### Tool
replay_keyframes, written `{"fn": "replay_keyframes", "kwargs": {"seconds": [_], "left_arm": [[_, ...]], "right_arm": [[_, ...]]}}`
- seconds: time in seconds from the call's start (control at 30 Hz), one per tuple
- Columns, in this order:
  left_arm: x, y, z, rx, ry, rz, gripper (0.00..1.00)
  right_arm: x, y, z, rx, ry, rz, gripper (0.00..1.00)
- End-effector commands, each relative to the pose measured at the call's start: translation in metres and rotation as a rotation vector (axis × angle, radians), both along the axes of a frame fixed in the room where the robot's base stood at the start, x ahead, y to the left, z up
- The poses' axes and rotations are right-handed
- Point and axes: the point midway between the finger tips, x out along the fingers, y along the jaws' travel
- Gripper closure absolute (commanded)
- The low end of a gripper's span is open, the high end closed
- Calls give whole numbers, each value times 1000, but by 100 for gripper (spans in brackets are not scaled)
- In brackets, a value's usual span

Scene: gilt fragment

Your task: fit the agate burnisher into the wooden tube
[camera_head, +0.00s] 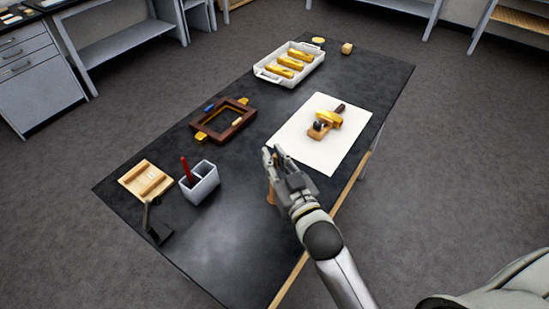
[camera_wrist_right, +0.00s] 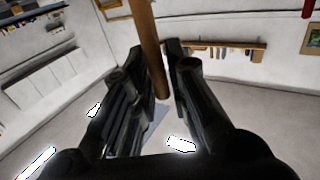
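My right gripper (camera_head: 280,165) is over the near right edge of the black table. A brown wooden rod-like piece (camera_head: 270,194) shows at its fingers. In the right wrist view, this brown piece (camera_wrist_right: 149,45) runs from the top edge down between the two dark fingers (camera_wrist_right: 157,60), which look closed about it. I cannot tell whether it is the wooden tube or the burnisher's handle. On the white sheet (camera_head: 300,145) lie a gold piece (camera_head: 328,118), a wooden block with a dark round spot (camera_head: 318,132), and a dark stick end (camera_head: 340,108). My left gripper is out of view.
A grey divided cup (camera_head: 204,186) holds a red stick (camera_head: 186,168). Near it are a wooden block (camera_head: 148,178) and a dark tool (camera_head: 156,230). A brown frame (camera_head: 243,123) and a white tray (camera_head: 262,75) of gold pieces stand farther back.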

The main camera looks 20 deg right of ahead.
Motion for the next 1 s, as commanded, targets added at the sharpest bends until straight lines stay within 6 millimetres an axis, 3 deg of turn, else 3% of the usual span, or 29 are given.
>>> {"fn": "replay_keyframes", "kwargs": {"seconds": [0.1,0.37,0.53,1.0], "left_arm": [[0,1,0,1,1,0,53],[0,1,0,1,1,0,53],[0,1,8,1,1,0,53],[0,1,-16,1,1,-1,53]], "right_arm": [[0,0,0,0,0,0,69],[0,0,1,0,-1,0,69],[0,0,16,0,-3,0,69],[-79,-9,9,1,3,0,69]]}}
